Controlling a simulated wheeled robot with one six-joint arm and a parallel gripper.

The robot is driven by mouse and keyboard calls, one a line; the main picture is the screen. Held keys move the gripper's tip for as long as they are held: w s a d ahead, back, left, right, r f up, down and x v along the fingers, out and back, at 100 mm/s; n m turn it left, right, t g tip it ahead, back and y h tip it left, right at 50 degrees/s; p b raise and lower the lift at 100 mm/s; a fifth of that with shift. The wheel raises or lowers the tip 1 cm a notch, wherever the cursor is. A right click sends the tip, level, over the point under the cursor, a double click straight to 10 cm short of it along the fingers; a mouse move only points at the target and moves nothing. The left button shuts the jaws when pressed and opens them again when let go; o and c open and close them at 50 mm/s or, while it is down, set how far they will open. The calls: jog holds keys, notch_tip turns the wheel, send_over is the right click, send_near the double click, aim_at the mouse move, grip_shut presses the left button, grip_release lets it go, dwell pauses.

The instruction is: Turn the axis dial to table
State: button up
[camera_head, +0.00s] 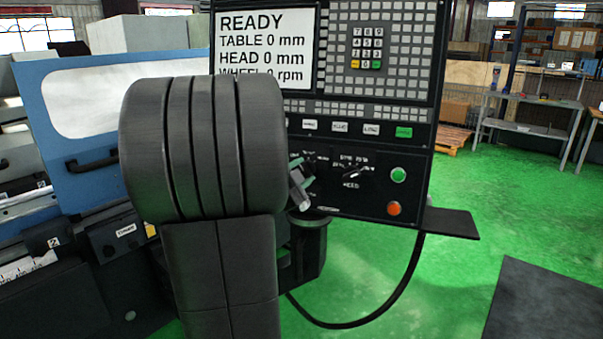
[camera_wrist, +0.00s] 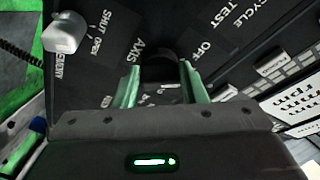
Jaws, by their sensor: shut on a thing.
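The axis dial (camera_wrist: 163,66) is a dark knob below the "AXIS" lettering on the black control panel in the wrist view. My gripper (camera_wrist: 160,88) has its two green fingers on either side of the dial and is shut on it. The dial's pointer and the label it points to cannot be made out. In the head view my gripper (camera_head: 301,172) shows as small green parts at the panel's lower left, partly hidden by my arm.
The screen (camera_head: 265,45) reads READY, TABLE 0 mm, HEAD 0 mm. Another rotary switch (camera_head: 352,174), a green button (camera_head: 398,174) and an orange button (camera_head: 394,208) sit to the right. A pale knob (camera_wrist: 65,33) by "SHUT" and "OPEN" is near my fingers.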

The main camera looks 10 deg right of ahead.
jog(key=m+g+p, duration=0.1)
jog(key=m, duration=0.2)
jog(key=shift+r+m, duration=0.15)
jog(key=shift+m, duration=0.25)
jog(key=shift+m+g+p, duration=0.5)
jog(key=shift+m+p, duration=0.2)
jog(key=shift+m, duration=1.2)
jog(key=o, duration=1)
jog(key=v, duration=1.3)
jog(key=shift+s+a+r, duration=0.2)
jog(key=shift+s+r, duration=0.1)
